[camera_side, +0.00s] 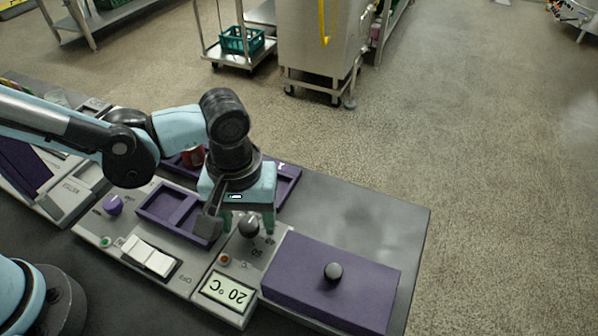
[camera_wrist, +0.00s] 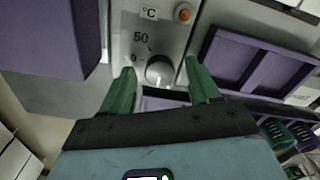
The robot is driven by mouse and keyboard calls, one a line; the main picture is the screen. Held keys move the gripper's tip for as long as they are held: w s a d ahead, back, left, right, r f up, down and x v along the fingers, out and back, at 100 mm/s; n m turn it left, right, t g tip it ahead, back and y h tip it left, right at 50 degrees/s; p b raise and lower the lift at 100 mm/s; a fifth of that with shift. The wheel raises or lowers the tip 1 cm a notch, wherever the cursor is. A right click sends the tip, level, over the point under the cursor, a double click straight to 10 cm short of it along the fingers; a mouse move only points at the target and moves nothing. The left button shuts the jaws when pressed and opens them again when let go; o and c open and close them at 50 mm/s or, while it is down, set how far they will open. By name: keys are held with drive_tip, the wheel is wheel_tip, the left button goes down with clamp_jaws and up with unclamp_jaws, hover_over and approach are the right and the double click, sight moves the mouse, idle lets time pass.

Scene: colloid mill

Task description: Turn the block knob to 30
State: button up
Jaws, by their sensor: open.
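The temperature knob (camera_side: 249,227) is a round dark knob on the grey panel. It also shows in the wrist view as a grey knob (camera_wrist: 159,70), with a printed 50 and °C on the panel beside it. The display (camera_side: 229,291) reads 20 °C, upside down in the side view. My gripper (camera_side: 248,222) points down over the knob with its green fingers open. In the wrist view its fingertips (camera_wrist: 161,72) are on either side of the knob, with gaps visible. I cannot tell how far down they reach around it.
Purple trays (camera_side: 160,203) are beside my gripper. A white rocker switch (camera_side: 148,256), a purple knob (camera_side: 112,204) and an orange-red button (camera_wrist: 184,13) are nearby.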

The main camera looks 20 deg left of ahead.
drive_tip(key=shift+c, duration=0.3)
drive_tip(key=c, duration=1)
drive_tip(key=shift+m, duration=0.3)
drive_tip(key=m, duration=0.3)
drive_tip(key=shift+m, duration=2.5)
drive_tip(key=o, duration=1.1)
drive_tip(key=shift+c, duration=0.2)
